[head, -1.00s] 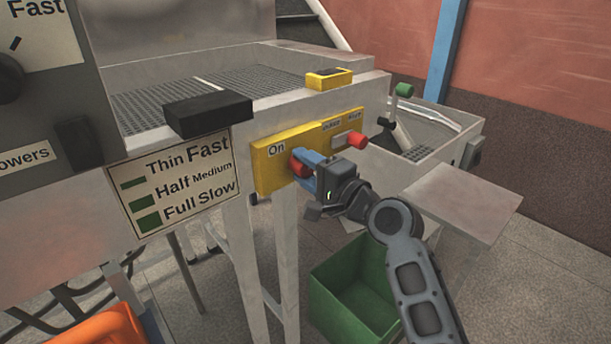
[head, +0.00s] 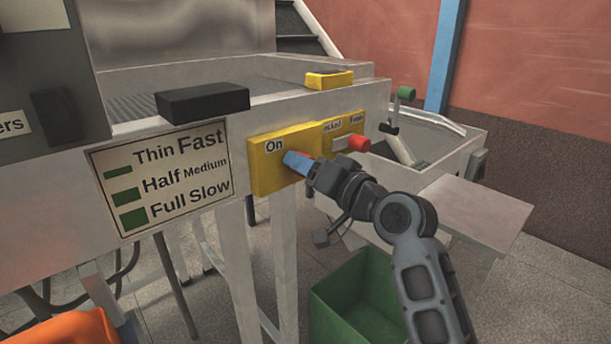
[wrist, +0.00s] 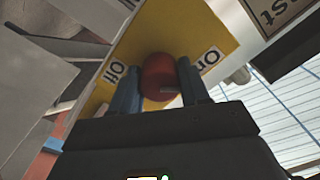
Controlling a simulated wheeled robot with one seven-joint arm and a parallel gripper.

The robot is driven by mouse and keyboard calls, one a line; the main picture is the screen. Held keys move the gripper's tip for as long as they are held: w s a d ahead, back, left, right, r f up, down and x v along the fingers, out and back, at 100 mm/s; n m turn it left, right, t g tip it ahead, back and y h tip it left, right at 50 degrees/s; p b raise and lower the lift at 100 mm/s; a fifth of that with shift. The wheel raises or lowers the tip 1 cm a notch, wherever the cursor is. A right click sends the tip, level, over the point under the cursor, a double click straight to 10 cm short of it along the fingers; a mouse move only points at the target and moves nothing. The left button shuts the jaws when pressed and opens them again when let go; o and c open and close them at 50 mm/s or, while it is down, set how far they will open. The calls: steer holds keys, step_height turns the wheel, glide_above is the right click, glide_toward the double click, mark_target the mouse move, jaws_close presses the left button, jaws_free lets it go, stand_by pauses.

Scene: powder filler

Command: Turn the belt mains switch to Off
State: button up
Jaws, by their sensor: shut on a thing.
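The belt mains switch is a round red knob (wrist: 160,72) on a yellow panel (head: 262,179) at the front of the machine. In the wrist view, the Off label (wrist: 115,70) is left of the knob and the On label (wrist: 210,59) is right of it. The On label also shows in the head view (head: 274,145); Off is hidden there. My gripper (head: 299,161) reaches the panel from the right. Its two blue fingers (wrist: 160,88) are shut on the knob, one on each side. The fingers mostly hide the knob in the head view. I cannot tell which label it points to.
A black box (head: 203,103) juts out up left. A green-topped lever (head: 406,94) stands at right. A green bin (head: 357,305) is on the floor below my arm.

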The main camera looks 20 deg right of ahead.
steer(key=shift+f+n+b, duration=0.2)
steer(key=shift+n+b, duration=0.1)
steer(key=shift+n, duration=0.3)
steer(key=o, duration=1)
steer(key=shift+r, duration=0.1)
steer(key=shift+v, duration=3.9)
